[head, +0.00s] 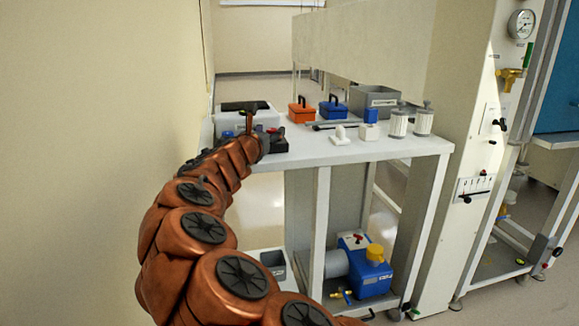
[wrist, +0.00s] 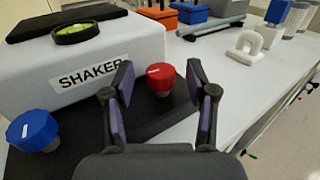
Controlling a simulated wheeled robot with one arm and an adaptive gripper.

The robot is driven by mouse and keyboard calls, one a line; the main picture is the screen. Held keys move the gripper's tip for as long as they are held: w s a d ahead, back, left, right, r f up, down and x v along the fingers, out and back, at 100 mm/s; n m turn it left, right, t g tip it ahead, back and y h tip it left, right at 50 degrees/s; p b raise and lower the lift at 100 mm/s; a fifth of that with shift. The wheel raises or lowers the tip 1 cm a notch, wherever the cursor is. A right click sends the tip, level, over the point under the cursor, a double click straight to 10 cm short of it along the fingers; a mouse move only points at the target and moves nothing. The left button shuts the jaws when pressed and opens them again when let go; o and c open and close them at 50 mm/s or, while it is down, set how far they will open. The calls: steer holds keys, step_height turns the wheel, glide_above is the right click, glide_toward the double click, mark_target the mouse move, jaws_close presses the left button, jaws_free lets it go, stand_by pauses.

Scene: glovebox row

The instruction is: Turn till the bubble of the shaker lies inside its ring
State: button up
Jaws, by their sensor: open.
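The shaker (wrist: 60,72) is a pale grey box with a SHAKER label on a dark base. It also shows in the head view (head: 232,122), partly behind my arm. On its top sits a round level (wrist: 77,34) with a dark rim and yellow-green fluid; I cannot make out the bubble against its ring. A red knob (wrist: 160,79) with a white mark and a blue knob (wrist: 33,131) stand at its front corners. My gripper (wrist: 162,95) is open, its fingers to either side of the red knob in the picture. I cannot tell whether they touch it.
An orange box (head: 301,113), a blue box (head: 333,111) and a grey bin (head: 375,102) stand farther back on the white bench (head: 330,156). A white arched piece (head: 340,136) and two white canisters stand to the right. The bench front is mostly clear.

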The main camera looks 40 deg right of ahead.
steer(key=shift+s+d+f+n+t+y+b, duration=0.15)
steer(key=shift+n+t+y+b, duration=0.3)
steer(key=shift+b, duration=0.7)
steer(key=shift+s+d+f+n+t+y+b, duration=0.15)
steer(key=shift+n+t+y+b, duration=0.25)
steer(key=shift+b, duration=0.7)
